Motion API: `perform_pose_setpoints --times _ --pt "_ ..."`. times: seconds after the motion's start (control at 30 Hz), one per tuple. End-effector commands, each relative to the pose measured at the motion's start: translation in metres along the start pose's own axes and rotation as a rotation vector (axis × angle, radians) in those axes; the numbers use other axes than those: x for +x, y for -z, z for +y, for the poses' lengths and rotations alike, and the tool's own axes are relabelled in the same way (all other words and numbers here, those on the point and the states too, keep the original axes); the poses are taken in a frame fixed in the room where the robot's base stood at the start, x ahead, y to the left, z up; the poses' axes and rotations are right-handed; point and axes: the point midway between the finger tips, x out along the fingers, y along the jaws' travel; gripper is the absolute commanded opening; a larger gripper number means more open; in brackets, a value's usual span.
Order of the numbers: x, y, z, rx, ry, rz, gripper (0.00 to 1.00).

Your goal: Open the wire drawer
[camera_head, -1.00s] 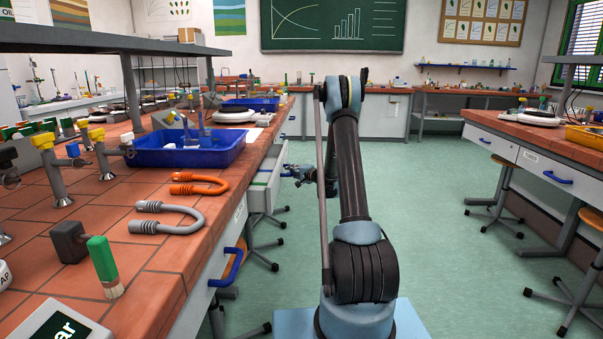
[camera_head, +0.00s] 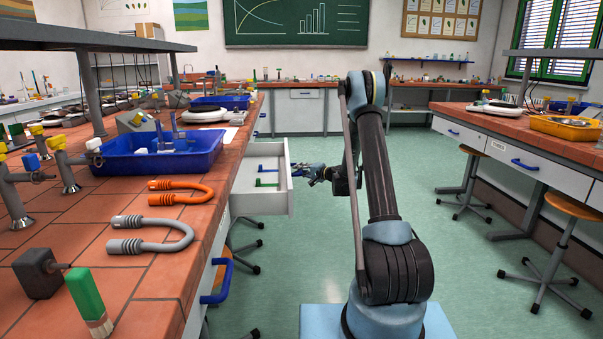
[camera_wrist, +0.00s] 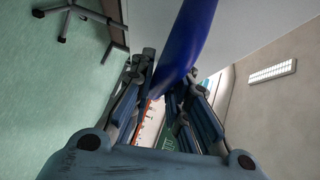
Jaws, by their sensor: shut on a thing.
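The wire drawer (camera_head: 262,202) stands pulled well out of the left bench in the head view, its light grey front toward my arm. Inside it lie a blue item (camera_head: 269,169) and a green item (camera_head: 266,184). My gripper (camera_head: 304,173) is at the drawer's front, on the right side. In the wrist view my gripper (camera_wrist: 168,88) is shut on a blue handle (camera_wrist: 186,40), which passes between the two fingers. The handle itself is mostly hidden by my gripper in the head view.
Another drawer with a blue handle (camera_head: 217,281) is closed nearer on the left bench. The bench top (camera_head: 110,225) holds a blue tray (camera_head: 205,158) and hoses (camera_head: 180,192). Green floor (camera_head: 300,240) is clear around my arm. A stool (camera_head: 560,230) stands at right.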

Motion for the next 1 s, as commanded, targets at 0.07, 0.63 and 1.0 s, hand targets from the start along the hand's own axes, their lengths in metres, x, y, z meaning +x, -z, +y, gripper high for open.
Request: perform_pose_setpoints --times 0.07,0.63,1.0 --pt "0.0 -0.001 0.002 -0.002 -0.003 -0.002 0.0" --pt "0.002 -0.004 0.0 -0.002 -0.001 -0.004 0.36" --pt "-0.034 -0.003 0.0 -0.001 -0.001 -0.001 0.36"
